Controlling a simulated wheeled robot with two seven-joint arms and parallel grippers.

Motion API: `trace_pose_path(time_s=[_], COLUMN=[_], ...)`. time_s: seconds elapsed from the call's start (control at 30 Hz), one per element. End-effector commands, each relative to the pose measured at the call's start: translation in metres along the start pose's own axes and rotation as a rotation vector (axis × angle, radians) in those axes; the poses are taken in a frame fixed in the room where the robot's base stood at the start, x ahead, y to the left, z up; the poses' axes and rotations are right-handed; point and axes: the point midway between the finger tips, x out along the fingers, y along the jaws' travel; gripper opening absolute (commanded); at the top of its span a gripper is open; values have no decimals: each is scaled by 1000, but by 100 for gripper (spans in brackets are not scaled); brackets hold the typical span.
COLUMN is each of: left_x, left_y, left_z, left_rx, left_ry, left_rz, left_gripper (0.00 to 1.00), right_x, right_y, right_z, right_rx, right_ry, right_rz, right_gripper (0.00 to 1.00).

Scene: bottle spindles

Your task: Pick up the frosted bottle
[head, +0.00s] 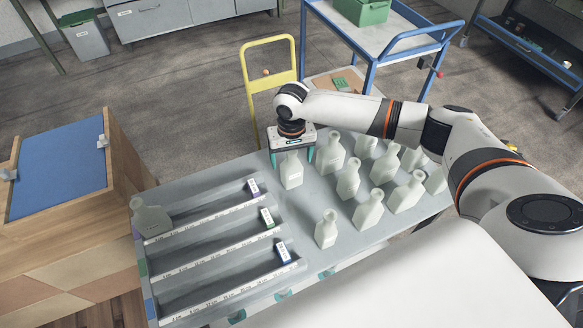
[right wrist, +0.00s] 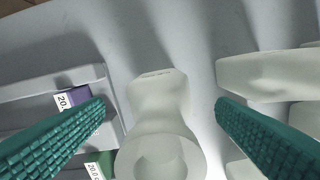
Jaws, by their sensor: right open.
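A pale frosted bottle (head: 291,173) stands upright on the grey table at the left end of a group of similar bottles. My right gripper (head: 291,158) is above it, pointing down, with teal fingers spread to either side of it. In the right wrist view, this bottle (right wrist: 158,110) lies between the open fingers of the right gripper (right wrist: 160,106), with visible gaps on both sides. Its round mouth faces the camera at the bottom of the picture. My left gripper is not in view.
Several pale bottles (head: 368,210) crowd close to the right. A slotted rack (head: 215,240) with small labelled blocks (head: 267,217) lies to the left; a greyer bottle (head: 150,217) stands at its left end. A yellow-handled cart (head: 268,42) is behind the table.

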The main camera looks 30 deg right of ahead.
Motion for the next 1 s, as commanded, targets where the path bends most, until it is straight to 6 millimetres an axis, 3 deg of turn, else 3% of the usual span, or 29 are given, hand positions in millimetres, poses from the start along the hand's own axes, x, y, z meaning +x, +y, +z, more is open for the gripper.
trace_pose_path(time_s=[0.2,0.43,0.8,1.0], left_x=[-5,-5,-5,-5], left_y=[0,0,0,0], left_z=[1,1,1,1], left_rx=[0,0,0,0], left_ry=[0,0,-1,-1], left_rz=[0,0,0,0], left_gripper=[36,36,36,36], right_x=[22,23,23,22], right_y=[-1,0,0,0], right_z=[0,0,0,0], right_rx=[0,-1,-1,0], right_ry=[0,-1,-2,-3], right_rz=[-1,0,0,1], right_gripper=[80,80,19,19])
